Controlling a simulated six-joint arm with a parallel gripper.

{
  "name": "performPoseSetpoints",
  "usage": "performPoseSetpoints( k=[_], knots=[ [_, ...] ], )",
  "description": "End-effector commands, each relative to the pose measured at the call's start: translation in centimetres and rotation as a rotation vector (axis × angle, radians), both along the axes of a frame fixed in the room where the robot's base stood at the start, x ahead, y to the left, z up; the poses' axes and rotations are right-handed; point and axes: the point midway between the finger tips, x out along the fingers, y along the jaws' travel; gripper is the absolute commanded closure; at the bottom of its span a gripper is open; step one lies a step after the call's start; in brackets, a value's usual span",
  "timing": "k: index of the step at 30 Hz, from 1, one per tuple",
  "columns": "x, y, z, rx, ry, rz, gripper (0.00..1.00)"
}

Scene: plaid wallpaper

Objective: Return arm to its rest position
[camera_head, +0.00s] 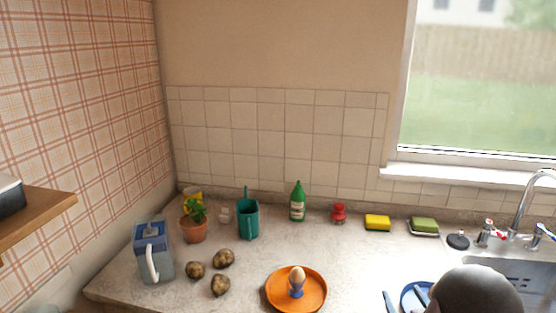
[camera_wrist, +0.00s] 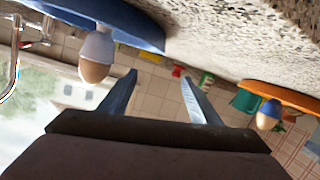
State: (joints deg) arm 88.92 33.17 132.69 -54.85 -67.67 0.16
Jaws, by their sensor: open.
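My gripper (camera_wrist: 158,78) is open in the wrist view, with nothing between its two grey fingers. That view is upside down. A blue plate (camera_wrist: 130,22) bears a pale egg cup (camera_wrist: 97,47) with a brown egg (camera_wrist: 94,71) in it, beside the fingers at left. An orange plate (camera_wrist: 290,95) with an egg in a blue cup (camera_wrist: 268,116) stands on the right, apart from the fingers. In the head view, the dark rounded part of my arm at lower right hides most of the blue plate (camera_head: 409,295). The orange plate (camera_head: 314,290) is to its left.
On the counter (camera_head: 340,252) stand a jug (camera_head: 153,252), potted plant (camera_head: 194,225), several potatoes (camera_head: 222,260), teal container (camera_head: 248,221), green bottle (camera_head: 297,203), red item (camera_head: 339,213) and sponges (camera_head: 377,222). A sink tap (camera_head: 522,205) is right; a wooden shelf (camera_head: 38,214) juts in left.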

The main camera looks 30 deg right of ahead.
Motion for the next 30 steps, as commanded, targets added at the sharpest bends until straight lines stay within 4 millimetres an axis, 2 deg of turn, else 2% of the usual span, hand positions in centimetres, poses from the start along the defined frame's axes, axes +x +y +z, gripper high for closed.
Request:
performPoseSetpoints(
  k=[1, 4, 7, 11, 13, 14, 16, 18, 21, 26, 27, 30],
  knots=[
    [1.9, -0.5, 1.6, -0.02, 0.066, 0.001, 0.43],
    [4.4, -1.2, 3.2, -0.03, 0.186, -0.028, 0.43],
    [7.0, -0.8, 5.3, -0.021, 0.282, -0.054, 0.43],
    [10.3, 1.5, 8.3, 0.018, 0.373, -0.072, 0.43],
    [12.1, 3.7, 9.8, 0.055, 0.412, -0.067, 0.43],
    [12.9, 4.9, 10.2, 0.076, 0.428, -0.06, 0.43],
    [14.5, 8.8, 10.1, 0.139, 0.475, -0.023, 0.43],
    [15.5, 13.3, 8.4, 0.211, 0.532, 0.027, 0.43],
    [15.7, 19.4, 5.5, 0.298, 0.619, 0.098, 0.43],
    [13.8, 29.3, 1.5, 0.415, 0.785, 0.212, 0.43],
    [12.9, 31.6, 0.6, 0.439, 0.833, 0.239, 0.43],
    [10.2, 36.6, -1.1, 0.488, 0.947, 0.297, 0.43]
  ],
)
